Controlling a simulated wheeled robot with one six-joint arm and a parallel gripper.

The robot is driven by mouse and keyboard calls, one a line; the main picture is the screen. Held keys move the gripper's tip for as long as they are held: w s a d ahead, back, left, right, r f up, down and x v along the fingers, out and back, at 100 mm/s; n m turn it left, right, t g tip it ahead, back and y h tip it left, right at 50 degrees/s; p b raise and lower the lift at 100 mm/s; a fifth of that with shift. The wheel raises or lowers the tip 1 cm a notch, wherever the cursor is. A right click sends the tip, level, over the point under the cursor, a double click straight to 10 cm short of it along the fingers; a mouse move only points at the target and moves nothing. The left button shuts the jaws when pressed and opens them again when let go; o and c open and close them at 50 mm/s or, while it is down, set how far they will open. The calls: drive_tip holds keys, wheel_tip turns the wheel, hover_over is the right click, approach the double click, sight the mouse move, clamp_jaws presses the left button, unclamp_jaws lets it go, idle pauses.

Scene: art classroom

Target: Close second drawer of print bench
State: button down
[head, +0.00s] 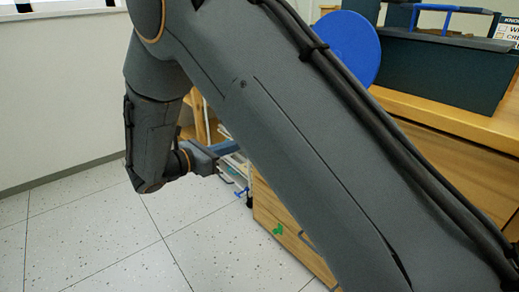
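A wooden bench (455,125), which looks like the print bench, stands on the right; my arm crosses in front of much of it. A light wood panel (275,228) with a small green mark shows low beside my arm. I cannot tell whether it is the bench's side or a drawer front. I cannot make out the second drawer or how far it stands out. My gripper (226,148) is left of centre, pointing right toward the bench. Its fingertips are partly hidden behind my arm, so its opening and any contact are unclear.
On the bench top stand a dark green toolbox-like container (440,70) with a blue handle and a blue round disc (350,42). Shelving with white and blue items (236,168) shows behind my gripper. The speckled tile floor (100,235) at left is clear up to the white wall (60,100).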

drive_tip(key=w+a+f+h+b, duration=0.1)
drive_tip(key=a+f+h+b, duration=0.1)
drive_tip(key=a+b, duration=0.25)
drive_tip(key=b+x, duration=0.7)
drive_tip(key=x, duration=0.7)
drive_tip(key=shift+d+m, duration=0.3)
drive_tip(key=shift+m, duration=0.1)
drive_tip(key=shift+w+r, duration=0.1)
drive_tip(key=shift+w, duration=0.05)
drive_tip(key=shift+y, duration=0.3)
drive_tip(key=shift+p+x, duration=1.1)
drive_tip(key=shift+x, duration=1.25)
drive_tip(key=shift+d+r, duration=0.1)
